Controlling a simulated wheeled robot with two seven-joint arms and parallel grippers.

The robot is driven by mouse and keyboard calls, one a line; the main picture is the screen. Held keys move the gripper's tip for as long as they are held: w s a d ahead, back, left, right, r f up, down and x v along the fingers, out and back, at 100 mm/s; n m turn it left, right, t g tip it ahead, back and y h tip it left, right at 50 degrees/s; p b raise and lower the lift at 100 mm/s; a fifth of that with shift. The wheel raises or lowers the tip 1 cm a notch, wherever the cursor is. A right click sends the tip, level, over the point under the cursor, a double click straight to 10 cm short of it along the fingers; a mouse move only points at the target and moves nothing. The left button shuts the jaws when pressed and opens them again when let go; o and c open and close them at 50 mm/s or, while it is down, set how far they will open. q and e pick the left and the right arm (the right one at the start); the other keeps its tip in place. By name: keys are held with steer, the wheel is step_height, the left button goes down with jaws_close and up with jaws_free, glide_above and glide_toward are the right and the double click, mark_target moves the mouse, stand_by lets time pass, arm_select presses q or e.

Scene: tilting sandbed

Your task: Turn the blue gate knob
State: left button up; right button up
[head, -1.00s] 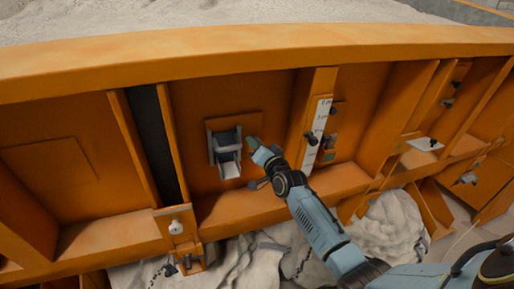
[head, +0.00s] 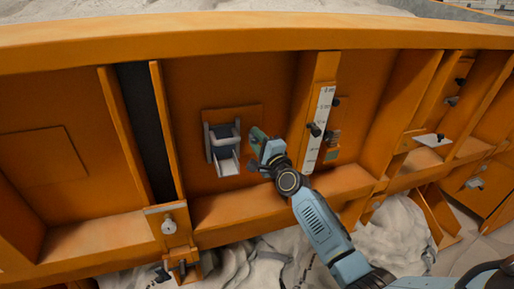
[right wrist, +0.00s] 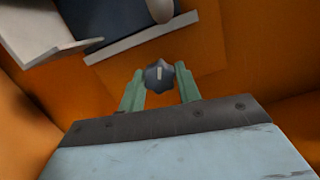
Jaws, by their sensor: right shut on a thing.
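The blue gate knob (right wrist: 159,76) is a small dark blue-grey lobed knob with a pale mark on its face, standing nearly upright in the right wrist view. My right gripper (right wrist: 160,88) has its green fingers on both sides of the knob and is shut on it. In the head view my right gripper (head: 258,140) reaches the orange wall just right of the grey gate chute (head: 211,147); there the gripper hides the knob. The chute also shows at the top left of the right wrist view (right wrist: 120,48). My left gripper is not in view.
A white scale strip (head: 318,130) with a dark knob (head: 314,130) is on the rib to the right. An orange ledge (head: 240,208) runs below the chute. A bracket with a pale knob (head: 168,226) is at lower left. Sand lies below.

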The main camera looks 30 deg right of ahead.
steer(key=m+b, duration=0.1)
steer(key=m, duration=0.2)
steer(key=shift+a+f+t+b, duration=0.1)
steer(key=shift+f+t+b, duration=0.1)
steer(key=shift+t+b, duration=0.15)
steer(key=m+b, duration=0.1)
steer(key=m, duration=0.2)
steer(key=shift+h, duration=0.4)
steer(key=m+b, duration=0.1)
steer(key=m, duration=0.2)
steer(key=shift+h, duration=0.4)
steer(key=shift+m+t+h+b, duration=0.3)
steer(key=shift+m+t+h, duration=0.1)
steer(key=shift+m, duration=1.7)
steer(key=o, duration=1)
steer(key=shift+c, duration=0.2)
